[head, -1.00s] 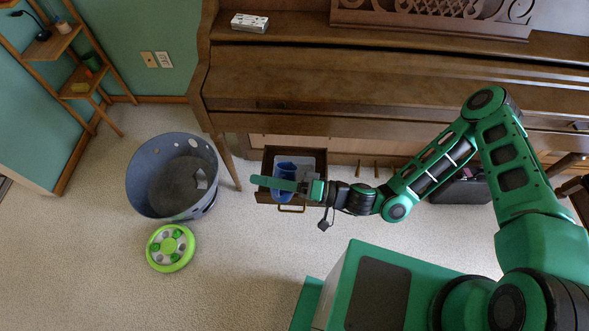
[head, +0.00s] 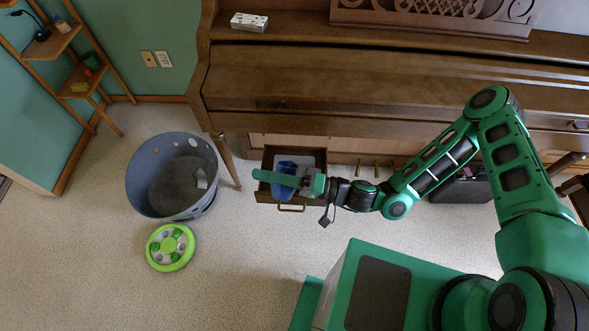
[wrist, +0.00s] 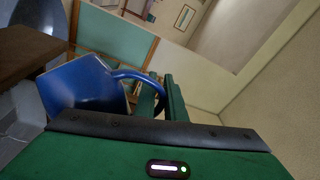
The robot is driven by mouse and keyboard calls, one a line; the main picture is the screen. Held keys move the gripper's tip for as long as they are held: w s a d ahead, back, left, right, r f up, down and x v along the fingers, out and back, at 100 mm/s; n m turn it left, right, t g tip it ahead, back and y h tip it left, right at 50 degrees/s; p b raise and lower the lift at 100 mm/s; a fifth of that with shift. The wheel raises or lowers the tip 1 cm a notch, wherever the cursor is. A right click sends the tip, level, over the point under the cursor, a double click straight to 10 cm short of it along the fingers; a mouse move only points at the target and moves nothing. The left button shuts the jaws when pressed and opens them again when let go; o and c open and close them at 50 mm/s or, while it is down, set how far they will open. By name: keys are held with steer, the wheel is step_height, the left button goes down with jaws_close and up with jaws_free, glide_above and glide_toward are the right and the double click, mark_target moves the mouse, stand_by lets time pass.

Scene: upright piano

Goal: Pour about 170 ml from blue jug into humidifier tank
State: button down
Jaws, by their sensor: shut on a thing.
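The blue jug (head: 281,193) is over the open drawer under the piano, partly hidden by my green gripper (head: 262,176). In the wrist view the jug (wrist: 82,80) hangs at the left, and its curved handle runs between the fingers of my gripper (wrist: 163,98), which is shut on it. The jug looks tilted, though the wrist camera is rolled too. A pale grey, see-through piece, likely the humidifier tank (head: 307,166), sits in the drawer beside the jug. It also seems to show at the wrist view's left edge (wrist: 27,105). I cannot see any liquid or the tank's level.
The drawer (head: 267,160) stands open below the piano (head: 400,85). A grey-blue bin (head: 150,195) and a green round toy (head: 171,248) are on the carpet to the left. A dark case (head: 462,187) is at the right. Carpet in front of the drawer is clear.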

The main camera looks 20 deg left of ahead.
steer(key=shift+w+r+m+p, duration=0.1)
steer(key=shift+w+m+p, duration=0.5)
steer(key=shift+m, duration=0.5)
steer(key=shift+w+a+f+m+t+y, duration=0.15)
steer(key=shift+w+f+m+t, duration=0.2)
steer(key=shift+w+m, duration=0.5)
steer(key=shift+w+d+f+m+t+y, duration=0.15)
steer(key=shift+w+f+m+t, duration=0.25)
steer(key=shift+m, duration=0.75)
stand_by(0.7)
steer(key=shift+w+a+r+m+p, duration=0.15)
steer(key=shift+w+r+m+p, duration=0.25)
steer(key=shift+w+m, duration=0.3)
steer(key=shift+w+r+m+t, duration=0.1)
steer(key=shift+w+m+t, duration=0.15)
steer(key=shift+w+m, duration=0.05)
steer(key=s+n+g+b, duration=0.1)
steer(key=s+n+g, duration=0.1)
steer(key=s+n, duration=0.4)
steer(key=shift+s+n+h, duration=0.4)
steer(key=shift+n, duration=1.2)
steer(key=shift+s, duration=0.1)
stand_by(0.7)
